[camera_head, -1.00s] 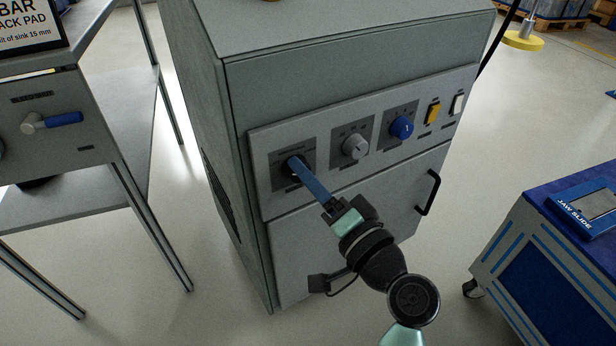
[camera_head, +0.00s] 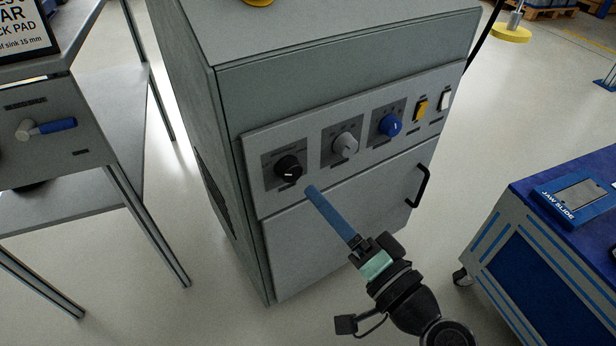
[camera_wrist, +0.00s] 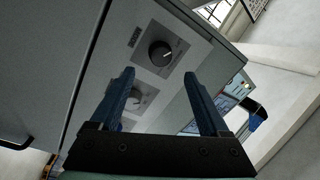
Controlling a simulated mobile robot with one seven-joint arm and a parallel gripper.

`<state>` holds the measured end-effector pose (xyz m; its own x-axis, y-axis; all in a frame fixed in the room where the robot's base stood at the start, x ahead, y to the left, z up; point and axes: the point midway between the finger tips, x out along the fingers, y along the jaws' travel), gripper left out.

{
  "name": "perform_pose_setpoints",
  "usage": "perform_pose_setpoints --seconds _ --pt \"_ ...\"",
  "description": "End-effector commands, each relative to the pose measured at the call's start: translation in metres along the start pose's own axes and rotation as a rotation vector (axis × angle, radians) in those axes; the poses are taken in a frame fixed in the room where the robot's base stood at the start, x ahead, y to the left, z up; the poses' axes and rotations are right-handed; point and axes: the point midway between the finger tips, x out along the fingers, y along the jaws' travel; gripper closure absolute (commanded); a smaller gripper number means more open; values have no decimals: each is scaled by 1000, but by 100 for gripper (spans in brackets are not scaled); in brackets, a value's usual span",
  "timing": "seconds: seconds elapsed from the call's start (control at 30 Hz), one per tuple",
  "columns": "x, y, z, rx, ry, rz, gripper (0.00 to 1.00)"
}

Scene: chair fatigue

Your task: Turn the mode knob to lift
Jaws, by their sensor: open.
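The control panel on the grey cabinet carries a row of three knobs. The black knob (camera_head: 289,168) is at the left end, with a white pointer line on it. The grey knob (camera_head: 345,144) is in the middle and the blue knob (camera_head: 390,125) is to its right. In the wrist view the black knob (camera_wrist: 160,54) shows beyond my open, empty fingers (camera_wrist: 160,80).
A yellow switch (camera_head: 421,109) and a white switch (camera_head: 445,99) sit at the panel's right. A black door handle (camera_head: 419,186) sticks out below. A blue-topped cart (camera_head: 530,190) stands at right, a bench with a blue-handled lever (camera_head: 50,127) at left.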

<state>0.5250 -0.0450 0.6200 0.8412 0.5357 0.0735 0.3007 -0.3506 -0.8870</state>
Motion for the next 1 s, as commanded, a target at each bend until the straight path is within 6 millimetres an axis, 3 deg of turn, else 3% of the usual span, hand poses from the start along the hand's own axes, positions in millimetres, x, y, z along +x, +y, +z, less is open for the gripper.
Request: perform_pose_setpoints --seconds 0.1,0.33,1.0 --pt "-25 -2 -2 1 3 3 21" --pt "-52 -1 -1 0 1 1 21" --pt "-53 -3 -2 -13 -2 4 21"
